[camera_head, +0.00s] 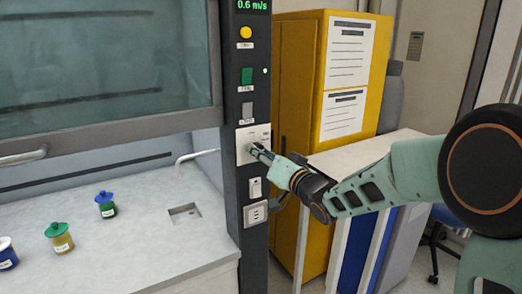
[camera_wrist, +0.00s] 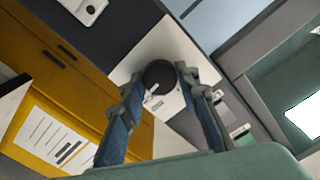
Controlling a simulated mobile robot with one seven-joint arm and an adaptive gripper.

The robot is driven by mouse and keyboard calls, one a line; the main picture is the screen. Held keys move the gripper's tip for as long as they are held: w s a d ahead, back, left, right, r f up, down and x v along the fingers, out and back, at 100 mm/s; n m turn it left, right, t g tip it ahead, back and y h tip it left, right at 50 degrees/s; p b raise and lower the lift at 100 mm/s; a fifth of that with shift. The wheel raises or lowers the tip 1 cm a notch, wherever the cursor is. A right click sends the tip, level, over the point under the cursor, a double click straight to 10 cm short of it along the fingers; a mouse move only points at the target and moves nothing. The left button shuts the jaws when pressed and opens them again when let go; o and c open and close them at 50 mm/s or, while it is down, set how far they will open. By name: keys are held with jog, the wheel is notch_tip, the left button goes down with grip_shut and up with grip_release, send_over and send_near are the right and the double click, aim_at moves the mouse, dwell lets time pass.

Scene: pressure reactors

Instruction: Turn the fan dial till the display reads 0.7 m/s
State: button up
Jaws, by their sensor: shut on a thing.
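The display (camera_head: 252,5) at the top of the dark control column reads 0.6 m/s in green. The fan dial (camera_wrist: 159,75) is a round dark knob on a pale plate (camera_wrist: 175,45). In the wrist view it sits between the two fingers of my gripper (camera_wrist: 161,85). My gripper (camera_head: 256,150) reaches the column from the right in the head view and is shut on the dial. In the head view the fingers hide most of the dial. The plate (camera_head: 242,153) shows around them.
A white switch (camera_head: 255,187) and a socket (camera_head: 256,213) are below. A yellow cabinet (camera_head: 290,75) and white counter (camera_head: 350,155) stand to the right.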

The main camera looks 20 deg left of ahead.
jog(key=shift+m, duration=0.6)
jog(key=o, duration=1.2)
jog(key=shift+c, duration=0.2)
jog(key=v, duration=1.2)
